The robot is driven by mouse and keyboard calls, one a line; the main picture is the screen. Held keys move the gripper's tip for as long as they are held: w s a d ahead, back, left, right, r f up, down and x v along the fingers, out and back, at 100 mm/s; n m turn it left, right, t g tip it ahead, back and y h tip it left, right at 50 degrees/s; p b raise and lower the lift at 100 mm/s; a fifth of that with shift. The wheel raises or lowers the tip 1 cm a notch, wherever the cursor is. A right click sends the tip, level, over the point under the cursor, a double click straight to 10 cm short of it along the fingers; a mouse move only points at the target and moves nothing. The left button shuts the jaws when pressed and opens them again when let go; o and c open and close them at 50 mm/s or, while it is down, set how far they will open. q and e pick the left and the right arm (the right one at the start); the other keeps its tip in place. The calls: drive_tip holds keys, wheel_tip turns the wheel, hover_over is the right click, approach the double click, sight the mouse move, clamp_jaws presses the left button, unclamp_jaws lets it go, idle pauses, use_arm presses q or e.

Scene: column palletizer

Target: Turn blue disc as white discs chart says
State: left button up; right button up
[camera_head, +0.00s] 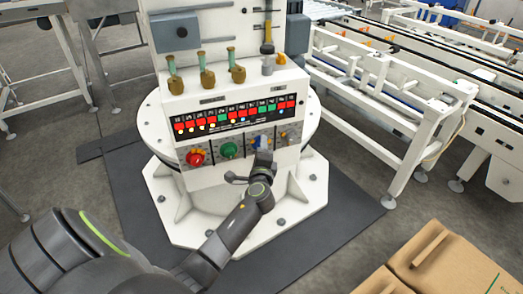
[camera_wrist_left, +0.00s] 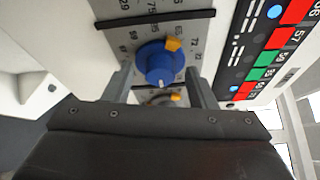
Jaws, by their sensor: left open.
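The blue disc (camera_wrist_left: 160,62) is a round knob with an orange pointer (camera_wrist_left: 173,44) on a grey numbered dial. Its pointer is toward the upper right in the left wrist view. In the head view the blue disc (camera_head: 260,141) is partly hidden by my arm. My left gripper (camera_wrist_left: 161,78) is open, with one finger on each side of the disc; contact cannot be told. It also shows at the panel in the head view (camera_head: 263,159). The chart (camera_head: 236,115) is a black strip of red and green numbered cells with small coloured dots; most numbers are too small to read.
A red knob (camera_head: 196,158) and a green knob (camera_head: 229,150) sit left of the blue disc. Another small dial (camera_head: 283,136) is to its right. Three brass-coloured fittings with green tops stand above the chart. Cardboard boxes (camera_head: 440,262) lie at the lower right.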

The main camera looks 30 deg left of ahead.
use_arm(q)
drive_tip(key=v, duration=1.2)
use_arm(e)
drive_tip(key=shift+w, duration=0.1)
use_arm(q)
drive_tip(key=shift+w, duration=0.1)
drive_tip(key=s+d+f+n+g+h+p, duration=0.1)
drive_tip(key=s+f+n+g+h+p, duration=0.3)
drive_tip(key=f, duration=0.9)
drive_tip(key=s+d+f+g+h+p, duration=0.15)
drive_tip(key=s+f, duration=0.45)
drive_tip(key=f, duration=0.7)
drive_tip(key=s+f+n+g+h+p, duration=0.1)
drive_tip(key=s+f+n+g, duration=0.3)
drive_tip(key=s, duration=1.2)
drive_tip(key=s+a+f+n+g+h+p, duration=0.1)
drive_tip(key=s+f+n+g+p, duration=0.3)
drive_tip(key=s, duration=1.3)
wheel_tip(320, 180, down, 5)
drive_tip(key=shift+a+r+n+h, duration=0.15)
drive_tip(key=shift+n+h, duration=0.4)
drive_tip(key=shift+n, duration=0.55)
use_arm(e)
wheel_tip(320, 180, up, 8)
drive_tip(key=s, duration=0.3)
drive_tip(key=shift+a, duration=0.25)
